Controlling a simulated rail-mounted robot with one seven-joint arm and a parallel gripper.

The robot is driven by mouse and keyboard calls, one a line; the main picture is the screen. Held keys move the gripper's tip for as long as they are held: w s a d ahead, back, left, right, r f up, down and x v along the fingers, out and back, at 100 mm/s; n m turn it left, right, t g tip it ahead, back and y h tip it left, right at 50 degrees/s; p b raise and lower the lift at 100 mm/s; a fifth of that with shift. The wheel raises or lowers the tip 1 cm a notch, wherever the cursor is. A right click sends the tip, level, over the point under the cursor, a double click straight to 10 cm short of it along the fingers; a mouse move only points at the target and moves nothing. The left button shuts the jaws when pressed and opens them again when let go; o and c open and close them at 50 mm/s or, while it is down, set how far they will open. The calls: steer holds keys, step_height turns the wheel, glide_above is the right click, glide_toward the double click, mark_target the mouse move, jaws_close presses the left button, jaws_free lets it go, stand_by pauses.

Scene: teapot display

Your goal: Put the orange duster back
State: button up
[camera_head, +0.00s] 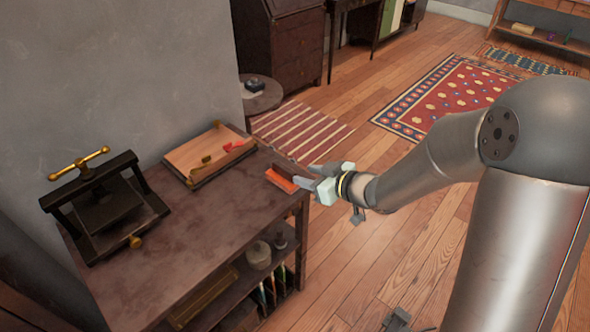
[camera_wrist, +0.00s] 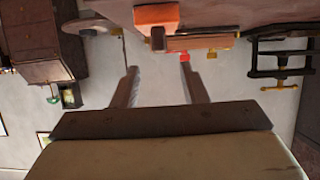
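The orange duster (camera_head: 280,181) lies at the right edge of the dark table top (camera_head: 205,225). It looks like an orange block with a darker part on it. My gripper (camera_head: 304,175) is beside the duster at the table's right edge, its fingers pointing toward it. In the wrist view, which looks upside down, my gripper (camera_wrist: 162,75) has its two fingers apart with nothing between them. The duster (camera_wrist: 156,15) shows beyond the fingertips, near the top of that picture. Whether a finger touches the duster I cannot tell.
A shallow wooden tray (camera_head: 184,178) with a small red item (camera_head: 232,147) stands at the table's back. A black press (camera_head: 105,205) with a brass handle stands at the left. Shelves below hold jars and brushes. Open floor lies to the right.

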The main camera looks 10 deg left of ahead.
steer(key=shift+v, duration=1.85)
steer(key=shift+d, duration=0.1)
steer(key=s+d+m+t+h, duration=0.1)
steer(key=s+d+m+h, duration=0.2)
steer(key=d+m+h, duration=1.2)
steer(key=s+d+n+g+y, duration=0.1)
steer(key=s+d+g, duration=0.1)
steer(key=s, duration=0.4)
steer(key=s+d+r+g+y, duration=0.1)
steer(key=s+d+g, duration=0.2)
steer(key=s, duration=0.4)
steer(key=s+d+n+g+y, duration=0.1)
steer(key=s+d+g, duration=0.1)
steer(key=s, duration=0.4)
steer(key=shift+s+d+r+n+g, duration=0.15)
steer(key=shift+s+d+n+g, duration=0.15)
steer(key=shift+s+d, duration=0.1)
